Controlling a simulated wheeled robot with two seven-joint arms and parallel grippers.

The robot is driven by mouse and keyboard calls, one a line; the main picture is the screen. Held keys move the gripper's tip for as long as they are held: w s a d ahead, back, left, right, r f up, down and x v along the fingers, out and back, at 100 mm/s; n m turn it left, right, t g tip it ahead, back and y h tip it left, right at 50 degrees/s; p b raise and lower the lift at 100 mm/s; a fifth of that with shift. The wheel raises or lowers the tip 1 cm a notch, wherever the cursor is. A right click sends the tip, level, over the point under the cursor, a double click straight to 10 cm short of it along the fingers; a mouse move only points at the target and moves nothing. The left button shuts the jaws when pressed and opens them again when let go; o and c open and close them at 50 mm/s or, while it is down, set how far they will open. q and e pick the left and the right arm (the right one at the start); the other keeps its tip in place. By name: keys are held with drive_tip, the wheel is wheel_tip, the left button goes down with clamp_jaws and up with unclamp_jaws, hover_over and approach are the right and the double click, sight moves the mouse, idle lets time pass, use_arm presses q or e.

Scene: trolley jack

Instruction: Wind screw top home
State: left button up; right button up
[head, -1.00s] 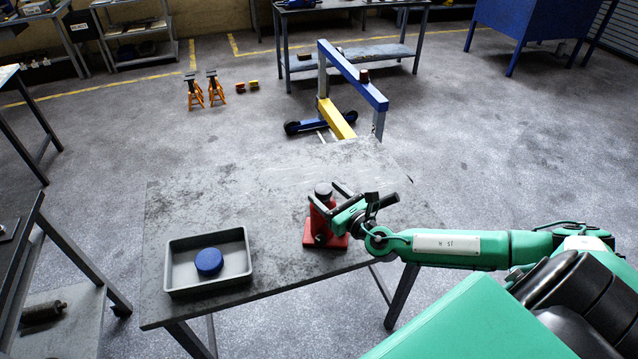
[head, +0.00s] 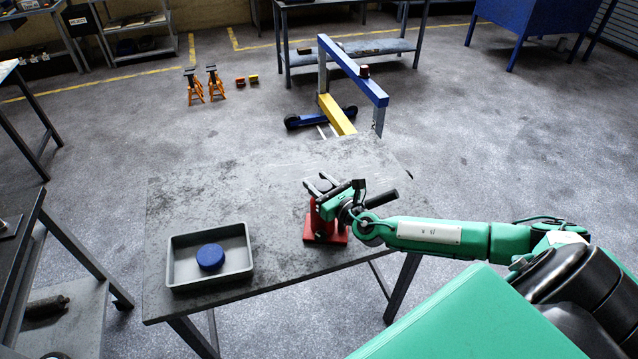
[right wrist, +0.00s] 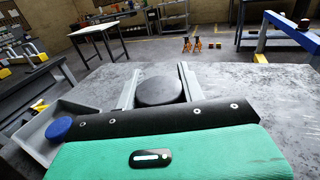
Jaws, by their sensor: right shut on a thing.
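The red jack (head: 325,228) stands upright on the grey worktable, near its right front edge. Its dark round screw top (right wrist: 160,91) sits between the two fingers in the right wrist view. My right gripper (head: 321,184) is at the top of the jack, reaching in from the right, and is shut on the screw top. In the head view the gripper partly hides the top and the upper body of the jack. The thread below the top is hidden. My left gripper is not in view.
A grey tray (head: 177,284) holding a blue round disc (head: 210,257) is left of the jack on the worktable (head: 255,200). The rest of the tabletop is bare. A blue and yellow hoist (head: 350,70) and orange stands (head: 204,85) are on the floor behind.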

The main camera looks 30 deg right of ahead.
drive_tip(key=shift+r+m+h+p, duration=0.2)
drive_tip(key=shift+m+h+p, duration=0.3)
drive_tip(key=shift+h+p, duration=0.3)
drive_tip(key=m+h+p, duration=0.2)
drive_tip(key=h, duration=0.1)
drive_tip(key=shift+d+p, duration=0.2)
drive_tip(key=shift+p, duration=0.15)
drive_tip(key=m+h, duration=0.1)
drive_tip(key=h, duration=0.1)
drive_tip(key=m+g+h+p, duration=0.1)
drive_tip(key=h, duration=0.1)
drive_tip(key=shift+d+f+m, duration=0.1)
drive_tip(key=shift+d+m, duration=0.05)
drive_tip(key=shift+m, duration=0.15)
drive_tip(key=shift+s+d+m+g+h+p, duration=0.15)
drive_tip(key=shift+m+g+h+p, duration=0.2)
drive_tip(key=shift+m+g+h, duration=0.55)
drive_tip(key=shift+d+m+g+h+p, duration=0.25)
drive_tip(key=shift+m+g+h, duration=0.35)
drive_tip(key=shift+h, duration=0.6)
